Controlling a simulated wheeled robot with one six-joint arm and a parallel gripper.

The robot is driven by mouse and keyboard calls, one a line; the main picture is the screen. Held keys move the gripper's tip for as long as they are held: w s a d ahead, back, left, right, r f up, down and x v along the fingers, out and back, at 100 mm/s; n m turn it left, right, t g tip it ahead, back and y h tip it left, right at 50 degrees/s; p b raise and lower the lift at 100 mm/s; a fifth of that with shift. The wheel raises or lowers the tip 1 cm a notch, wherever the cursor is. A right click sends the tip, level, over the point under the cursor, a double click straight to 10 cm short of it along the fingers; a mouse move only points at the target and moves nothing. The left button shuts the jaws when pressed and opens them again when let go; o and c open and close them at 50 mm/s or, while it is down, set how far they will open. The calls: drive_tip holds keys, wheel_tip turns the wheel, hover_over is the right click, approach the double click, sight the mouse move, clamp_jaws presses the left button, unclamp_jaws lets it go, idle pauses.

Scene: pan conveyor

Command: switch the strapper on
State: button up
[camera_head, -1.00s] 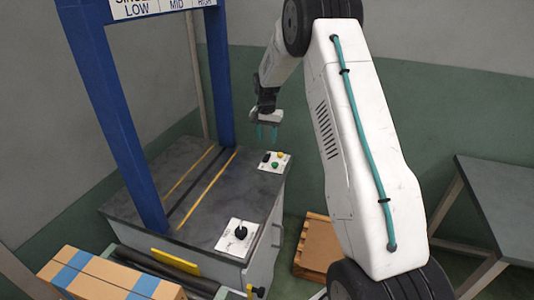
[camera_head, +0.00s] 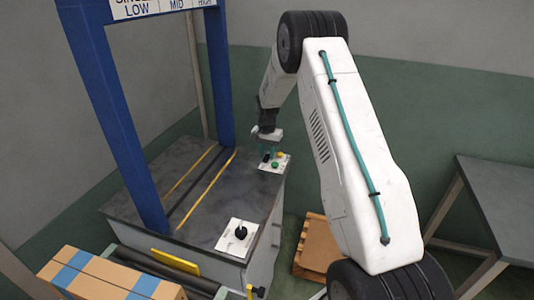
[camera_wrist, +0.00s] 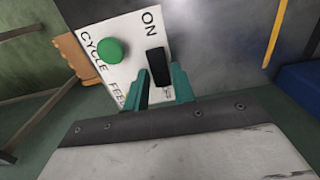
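The strapper (camera_head: 189,211) is a grey-topped machine with a blue arch. Its white control panel (camera_head: 285,161) is at the far right corner of the top. In the wrist view the panel (camera_wrist: 130,28) carries a black switch (camera_wrist: 158,67) beside the word ON, and a green button (camera_wrist: 110,50) near CYCLE and FEED. My gripper (camera_head: 267,151) is just over the panel. In the wrist view its teal fingers (camera_wrist: 160,78) are apart, one on each side of the switch's lower end. I cannot tell whether they touch it.
A second panel with a black knob (camera_head: 241,232) is at the top's near right corner. A cardboard box with blue bands (camera_head: 104,278) lies at the front left. A wooden pallet (camera_head: 317,246) and a grey table (camera_head: 503,205) are to the right.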

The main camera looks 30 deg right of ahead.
sight(265, 160)
clamp_jaws()
drive_tip(key=shift+s+a+t+h, duration=0.15)
drive_tip(key=shift+a+t+h, duration=0.1)
drive_tip(key=shift+t+h, duration=0.55)
drive_tip(key=shift+o, duration=2.4)
unclamp_jaws()
drive_tip(key=r, duration=0.5)
drive_tip(key=s+a+r, duration=0.1)
drive_tip(key=r, duration=0.1)
drive_tip(key=shift+a+r, duration=0.1)
drive_tip(key=shift+r, duration=0.25)
